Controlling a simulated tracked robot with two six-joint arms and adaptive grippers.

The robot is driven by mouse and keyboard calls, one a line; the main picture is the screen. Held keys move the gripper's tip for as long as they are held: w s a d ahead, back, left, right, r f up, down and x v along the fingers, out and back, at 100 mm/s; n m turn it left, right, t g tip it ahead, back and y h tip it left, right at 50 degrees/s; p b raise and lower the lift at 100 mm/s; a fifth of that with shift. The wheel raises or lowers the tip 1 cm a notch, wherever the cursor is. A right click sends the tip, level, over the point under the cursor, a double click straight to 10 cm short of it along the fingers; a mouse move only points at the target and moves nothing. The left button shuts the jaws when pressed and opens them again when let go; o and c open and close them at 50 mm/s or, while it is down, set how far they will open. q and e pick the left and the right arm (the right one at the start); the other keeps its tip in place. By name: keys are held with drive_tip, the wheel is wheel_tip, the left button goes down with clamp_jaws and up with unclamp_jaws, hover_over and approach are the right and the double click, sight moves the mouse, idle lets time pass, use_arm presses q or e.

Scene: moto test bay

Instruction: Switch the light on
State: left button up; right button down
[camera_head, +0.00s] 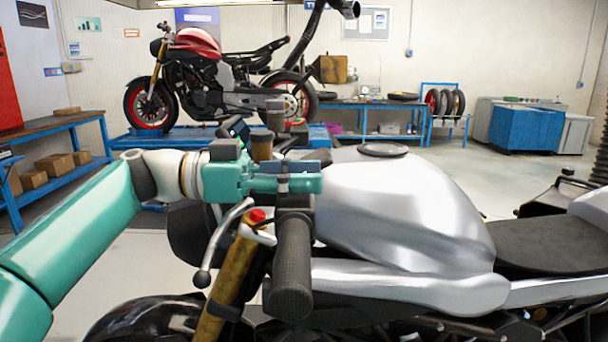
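The silver motorcycle (400,205) stands in front of me, with its black handlebar grip (292,265) pointing toward me. A dark switch housing (294,203) sits at the inner end of the grip, partly covered by my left gripper. My teal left gripper (314,181) comes in from the left, just above the housing, with its fingertips pointing right. I cannot tell whether it touches the housing, nor how far its fingers are apart. No individual light switch can be made out, and no lit lamp shows on this motorcycle. My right gripper is not in view.
A lever (222,243) and a red-topped gold fork (232,265) are close below my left gripper. The silver tank lies to its right. Behind are a red motorcycle (205,75) on a blue lift, a workbench (375,118) and a blue shelf (50,165) with boxes.

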use_arm(q)
clamp_jaws()
drive_tip(key=shift+d+r+y+p, duration=0.1)
drive_tip(key=shift+r+y+p, duration=0.3)
drive_tip(key=shift+p, duration=0.6)
drive_tip(key=shift+f, duration=0.25)
drive_tip(key=shift+f+y, duration=0.2)
drive_tip(key=shift+y, duration=0.1)
drive_tip(key=shift+o, duration=0.6)
unclamp_jaws()
drive_tip(key=a+r, duration=0.1)
drive_tip(key=a, duration=1.1)
drive_tip(key=shift+r, duration=0.2)
drive_tip(key=shift+s, duration=0.1)
